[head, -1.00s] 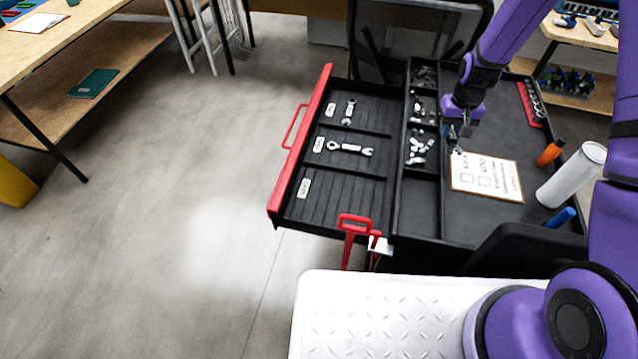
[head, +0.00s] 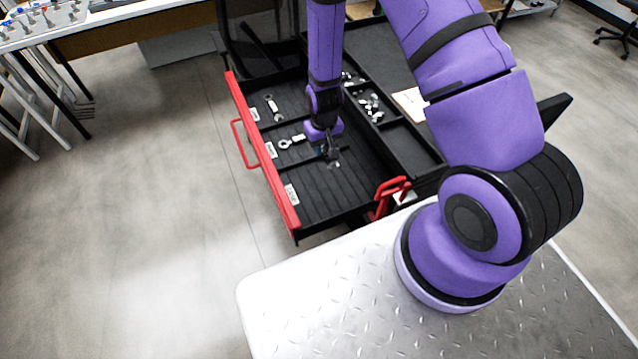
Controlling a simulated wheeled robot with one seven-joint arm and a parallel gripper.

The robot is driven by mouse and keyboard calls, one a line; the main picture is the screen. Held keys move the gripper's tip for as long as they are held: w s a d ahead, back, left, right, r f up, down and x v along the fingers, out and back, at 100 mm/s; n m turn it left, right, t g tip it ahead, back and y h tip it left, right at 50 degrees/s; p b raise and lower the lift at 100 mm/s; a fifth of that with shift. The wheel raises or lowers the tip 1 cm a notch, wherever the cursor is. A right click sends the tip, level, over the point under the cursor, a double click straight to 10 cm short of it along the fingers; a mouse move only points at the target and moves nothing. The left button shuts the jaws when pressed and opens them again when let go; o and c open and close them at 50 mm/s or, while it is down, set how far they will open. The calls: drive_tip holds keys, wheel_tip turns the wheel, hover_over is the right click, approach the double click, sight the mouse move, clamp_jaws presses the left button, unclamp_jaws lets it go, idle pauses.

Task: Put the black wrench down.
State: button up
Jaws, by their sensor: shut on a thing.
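My gripper (head: 332,158) is above the open drawer (head: 318,197), near the inner side of its front, empty-looking compartment. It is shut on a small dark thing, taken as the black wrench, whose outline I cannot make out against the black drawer. I cannot tell whether it touches the drawer floor. A silver wrench (head: 286,143) lies in the middle compartment, its far end close to my gripper. A smaller silver wrench (head: 273,107) lies in the back compartment.
White labels, one of them in the front compartment (head: 291,194), mark the drawer sections. Small metal parts (head: 371,106) fill bins to the right. A red handle (head: 390,192) stands at the drawer's front right corner. A white paper (head: 411,102) lies on the cart top.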

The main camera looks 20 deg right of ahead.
drive_tip(key=s+f, duration=0.1)
drive_tip(key=s+a+f, duration=0.1)
drive_tip(key=s, duration=0.1)
drive_tip(key=shift+f, duration=0.15)
hover_over(324, 185)
wheel_tip(324, 185, down, 5)
drive_tip(key=shift+r, duration=0.1)
drive_tip(key=shift+f, duration=2.6)
drive_tip(key=o, duration=1)
drive_tip(key=shift+f, duration=0.15)
